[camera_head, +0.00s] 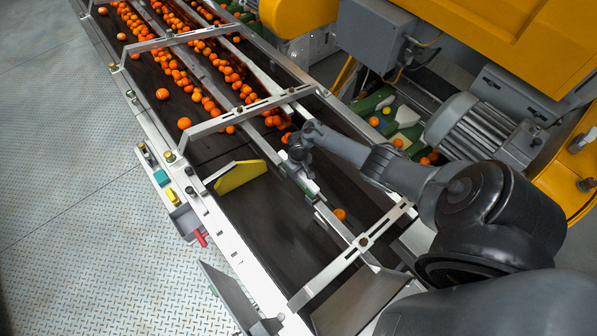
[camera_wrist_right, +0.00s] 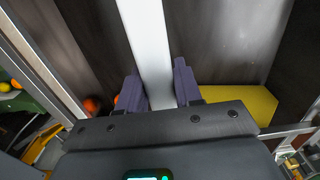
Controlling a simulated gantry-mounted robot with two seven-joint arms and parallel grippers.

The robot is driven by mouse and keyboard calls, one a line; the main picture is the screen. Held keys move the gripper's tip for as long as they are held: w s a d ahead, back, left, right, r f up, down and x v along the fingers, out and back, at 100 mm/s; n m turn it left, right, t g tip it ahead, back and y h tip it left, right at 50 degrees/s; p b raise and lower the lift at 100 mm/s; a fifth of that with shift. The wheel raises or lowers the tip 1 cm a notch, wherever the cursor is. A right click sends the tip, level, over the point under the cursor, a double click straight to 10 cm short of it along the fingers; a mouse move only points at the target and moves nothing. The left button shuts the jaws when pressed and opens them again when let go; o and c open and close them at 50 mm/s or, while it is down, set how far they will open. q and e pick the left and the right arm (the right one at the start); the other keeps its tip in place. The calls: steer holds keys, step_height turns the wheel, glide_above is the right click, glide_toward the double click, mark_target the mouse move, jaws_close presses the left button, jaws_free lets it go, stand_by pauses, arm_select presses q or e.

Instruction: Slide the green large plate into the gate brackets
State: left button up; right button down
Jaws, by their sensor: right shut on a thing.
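My right gripper (camera_head: 300,160) reaches in from the right, low over the conveyor near the divider between the lanes. In the right wrist view, its fingers (camera_wrist_right: 160,95) are closed on either side of a pale, straight strip (camera_wrist_right: 147,40). A slotted metal crossbar (camera_head: 225,118) lies just behind. I cannot make out the brackets clearly. My left gripper is not in view.
A yellow plate (camera_head: 240,177) stands across the left lane, also visible in the wrist view (camera_wrist_right: 240,102). Another crossbar (camera_head: 350,254) spans the front. Oranges (camera_head: 208,103) fill the lanes behind; one orange (camera_head: 339,214) lies nearer.

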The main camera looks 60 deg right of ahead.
mark_target(298, 181)
steer(key=shift+f+b, duration=0.5)
steer(key=shift+f, duration=0.15)
steer(key=shift+f+b, duration=0.6)
steer(key=shift+f, duration=0.2)
steer(key=shift+f+b, duration=0.75)
steer(key=shift+f, duration=0.15)
steer(key=shift+f+b, duration=0.65)
steer(key=shift+f, duration=0.15)
steer(key=shift+f+b, duration=0.35)
steer(key=shift+f, duration=0.1)
steer(key=c, duration=1)
jaws_free()
steer(key=shift+c, duration=0.2)
steer(key=o, duration=0.4)
steer(key=shift+a, duration=0.1)
steer(key=shift+c, duration=0.2)
